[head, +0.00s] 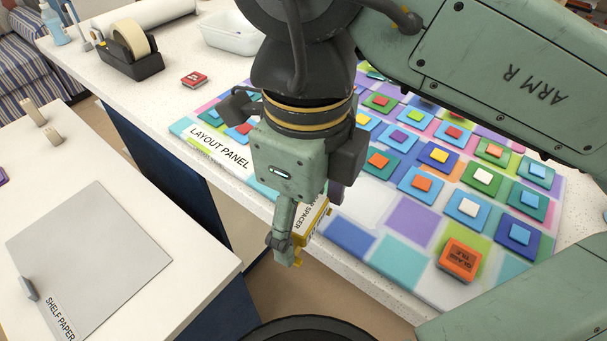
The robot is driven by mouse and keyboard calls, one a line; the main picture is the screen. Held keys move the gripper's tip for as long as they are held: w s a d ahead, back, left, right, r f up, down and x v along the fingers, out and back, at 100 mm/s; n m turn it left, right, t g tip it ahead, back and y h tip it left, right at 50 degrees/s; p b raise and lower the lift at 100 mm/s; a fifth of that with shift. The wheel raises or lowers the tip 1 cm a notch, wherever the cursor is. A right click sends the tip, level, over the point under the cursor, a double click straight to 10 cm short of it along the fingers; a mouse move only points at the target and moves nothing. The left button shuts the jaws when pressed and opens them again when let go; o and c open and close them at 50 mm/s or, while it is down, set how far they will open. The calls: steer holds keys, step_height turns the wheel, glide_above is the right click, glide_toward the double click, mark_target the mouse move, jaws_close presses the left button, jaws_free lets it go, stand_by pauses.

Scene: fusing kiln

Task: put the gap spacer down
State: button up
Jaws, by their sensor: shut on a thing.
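The gap spacer (310,218) is a yellow-edged piece with a pale label, partly hidden behind my gripper's finger. My gripper (300,240) points down and is shut on it. It hangs in the air at the front edge of the long white counter, in front of the layout panel (187,135). The spacer is tilted in this view, and its lower end shows past the finger. I cannot tell its exact height above the counter edge.
The layout panel bears several stacked glass tiles. An orange glass tile (461,260) lies at its front. Left are a tape dispenser (130,50), a red tile (194,79) and a white tub (232,33). A nearer white counter (195,262) holds grey shelf paper (92,262); a floor gap separates the counters.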

steer(key=s+d+r+m+b, duration=0.15)
steer(key=d+r, duration=0.25)
steer(key=d, duration=0.4)
steer(key=w+a+f+p, duration=0.1)
steer(key=w+a, duration=0.1)
steer(key=w, duration=0.2)
steer(key=w+a+f+p, duration=0.1)
steer(key=w+a, duration=0.2)
steer(key=w, duration=0.1)
steer(key=w+a+f+p, duration=0.1)
steer(key=w+a+f, duration=0.1)
steer(key=w, duration=0.3)
steer(key=shift+a, duration=0.35)
steer(key=shift+f, duration=0.4)
steer(key=shift+f, duration=0.1)
steer(key=shift+f+b, duration=0.4)
steer(key=shift+b, duration=0.2)
steer(key=o, duration=1.1)
steer(key=shift+o, duration=0.2)
